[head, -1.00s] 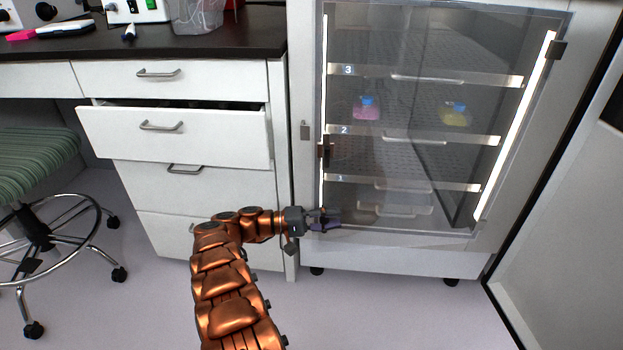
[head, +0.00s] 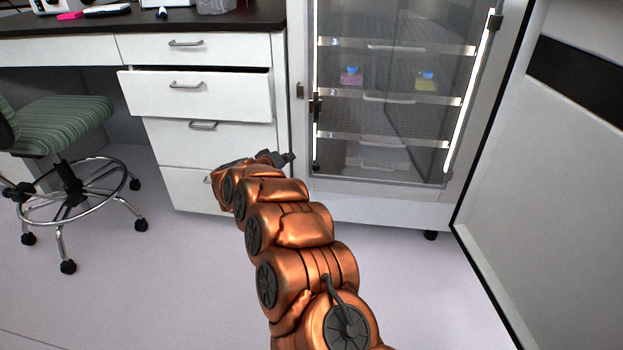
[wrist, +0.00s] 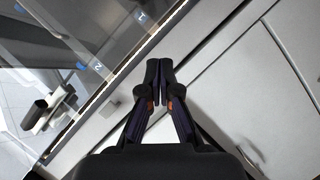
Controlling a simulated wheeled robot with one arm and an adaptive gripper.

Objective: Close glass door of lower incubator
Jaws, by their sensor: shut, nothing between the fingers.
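The lower incubator's glass door (head: 400,115) stands upright across the lit chamber in the head view, hinged on the right. It lies flush or nearly flush with the white frame; I cannot tell whether a small gap remains. A dark latch (head: 316,107) sits on its left edge. My gripper (head: 288,158) is just left of the door's lower left corner, in front of the frame and apart from the glass. In the wrist view, my gripper (wrist: 159,65) has its fingertips together and empty. The glass (wrist: 75,35) and the latch (wrist: 48,110) show at the left.
The white outer door (head: 555,170) stands wide open at right. A drawer (head: 197,95) juts from the cabinet at left. A green stool (head: 65,125) stands farther left. Floor ahead is free.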

